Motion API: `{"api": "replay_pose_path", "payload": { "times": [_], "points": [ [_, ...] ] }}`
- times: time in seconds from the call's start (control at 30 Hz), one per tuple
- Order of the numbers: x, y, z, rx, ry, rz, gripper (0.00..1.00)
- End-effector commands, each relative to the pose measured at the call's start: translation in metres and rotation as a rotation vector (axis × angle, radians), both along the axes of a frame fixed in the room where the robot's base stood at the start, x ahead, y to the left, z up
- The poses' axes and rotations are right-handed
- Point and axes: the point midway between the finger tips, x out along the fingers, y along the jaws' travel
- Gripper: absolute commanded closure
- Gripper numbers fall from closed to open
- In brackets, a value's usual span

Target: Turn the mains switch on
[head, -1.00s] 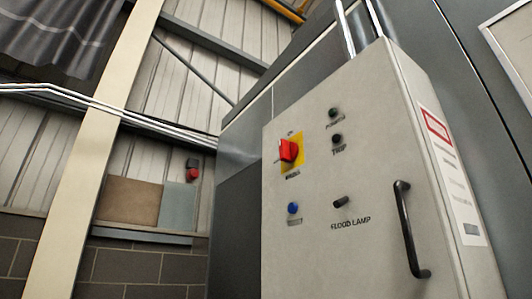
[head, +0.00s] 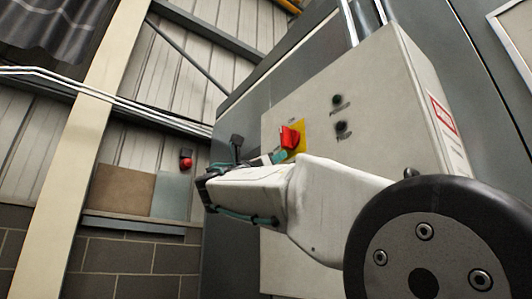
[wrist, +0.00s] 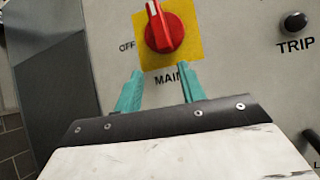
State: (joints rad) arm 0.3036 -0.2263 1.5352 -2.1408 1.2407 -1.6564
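The mains switch is a red rotary knob (wrist: 163,32) on a yellow plate (wrist: 191,52). In the wrist view its white mark points up and slightly left, while the word OFF stands at the plate's left. The knob also shows in the head view (head: 289,138), on the grey cabinet (head: 385,110). My gripper (wrist: 160,70) is open, its two teal fingers apart with nothing between them. The fingertips appear just below the knob, over the plate's lower edge and the partly covered MAINS label. The gap to the panel is hard to judge.
My arm hides the panel's lower part. A red wall-mounted device (head: 186,162) is farther back at left.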

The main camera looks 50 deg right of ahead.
Motion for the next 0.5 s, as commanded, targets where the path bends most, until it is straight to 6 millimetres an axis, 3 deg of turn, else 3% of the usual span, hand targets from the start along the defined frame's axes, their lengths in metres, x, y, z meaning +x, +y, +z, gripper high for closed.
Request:
{"api": "replay_pose_path", "payload": {
  "times": [0.1,0.23,0.5],
  "points": [
    [0.000,0.007,0.032,-0.111,0.080,-0.109,0.60],
    [-0.001,0.008,0.048,-0.154,0.111,-0.155,0.60],
    [-0.006,-0.020,0.076,-0.156,0.113,-0.159,0.60]
  ]
}}
